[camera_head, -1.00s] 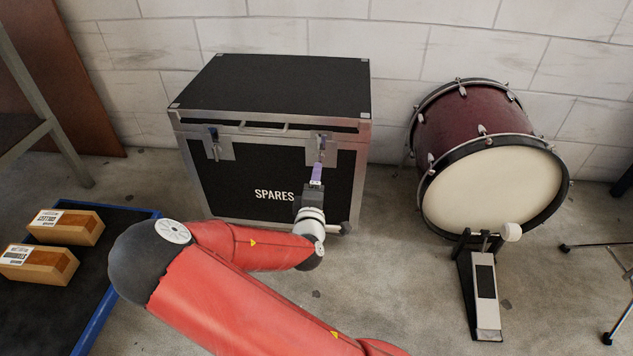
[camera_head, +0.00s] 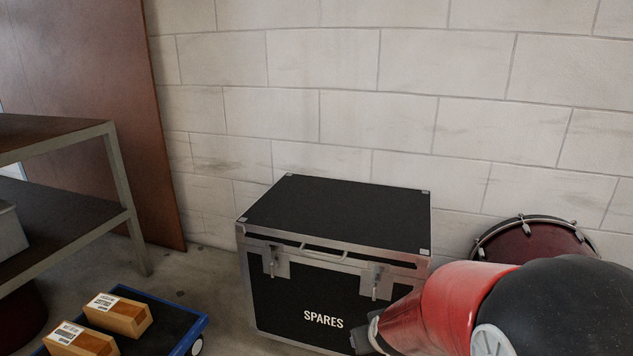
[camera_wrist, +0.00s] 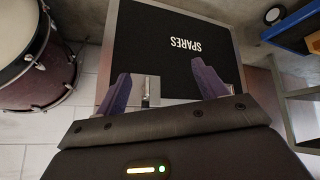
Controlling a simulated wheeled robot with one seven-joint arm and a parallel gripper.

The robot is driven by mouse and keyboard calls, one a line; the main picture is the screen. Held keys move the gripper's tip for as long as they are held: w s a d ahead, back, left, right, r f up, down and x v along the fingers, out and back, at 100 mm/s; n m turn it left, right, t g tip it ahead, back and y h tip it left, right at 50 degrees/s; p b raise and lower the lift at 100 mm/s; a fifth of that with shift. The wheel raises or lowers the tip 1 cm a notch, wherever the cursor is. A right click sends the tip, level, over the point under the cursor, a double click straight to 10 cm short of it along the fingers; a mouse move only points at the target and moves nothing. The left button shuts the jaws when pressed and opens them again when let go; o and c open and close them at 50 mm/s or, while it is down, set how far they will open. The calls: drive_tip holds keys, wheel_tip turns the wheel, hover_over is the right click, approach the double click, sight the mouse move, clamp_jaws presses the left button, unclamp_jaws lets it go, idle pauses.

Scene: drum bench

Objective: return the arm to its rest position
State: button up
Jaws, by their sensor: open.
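My gripper (camera_wrist: 163,85) is open, with two purple fingers spread apart and nothing held between them. In the wrist view the black case marked SPARES (camera_wrist: 165,25) appears upside down beyond the fingers. One metal latch (camera_wrist: 147,90) shows in the gap between them, and I cannot tell its distance. In the head view the case (camera_head: 325,215) stands on the floor against the wall, with a left latch (camera_head: 271,262) and a right latch (camera_head: 377,283) on its front. My red arm covers the case's lower right corner, and my fingers are hidden there.
A maroon bass drum (camera_head: 530,243) stands right of the case, mostly behind my arm. A metal-framed shelf (camera_head: 125,185) stands at the left. The wall above the case is clear.

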drive_tip(key=s+d+r+m+g+p, duration=0.1)
drive_tip(key=s+d+r+m+p, duration=0.1)
drive_tip(key=s+r, duration=1.5)
drive_tip(key=s+d, duration=0.1)
drive_tip(key=s, duration=0.2)
drive_tip(key=shift+s+m+g, duration=0.3)
drive_tip(key=shift+s+g, duration=0.05)
drive_tip(key=shift+g, duration=0.05)
